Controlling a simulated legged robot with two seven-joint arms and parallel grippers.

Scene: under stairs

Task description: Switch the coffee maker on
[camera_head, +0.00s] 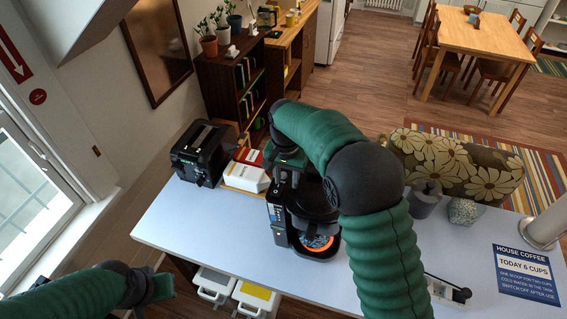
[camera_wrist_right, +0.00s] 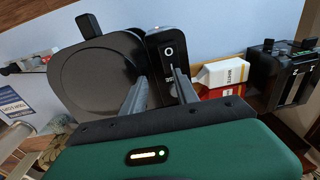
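The black coffee maker (camera_head: 279,221) stands on the pale blue counter in the head view, with an orange-ringed plate at its base. My right arm hides part of it. In the right wrist view, the coffee maker (camera_wrist_right: 90,75) shows a large round dark part and a narrow black column with a round, light-ringed button (camera_wrist_right: 168,51). My right gripper (camera_wrist_right: 160,82) is open, its two fingers apart, with the button beyond the gap between them; contact cannot be told. In the head view my right gripper (camera_head: 288,160) is at the coffee maker's top. My left gripper (camera_head: 160,287) is away at lower left, its fingers unclear.
A grey mug (camera_head: 424,201) and a blue sign (camera_head: 526,275) reading "House coffee, today 6 cups" are to the right. The counter (camera_head: 185,222) is clear at its front left.

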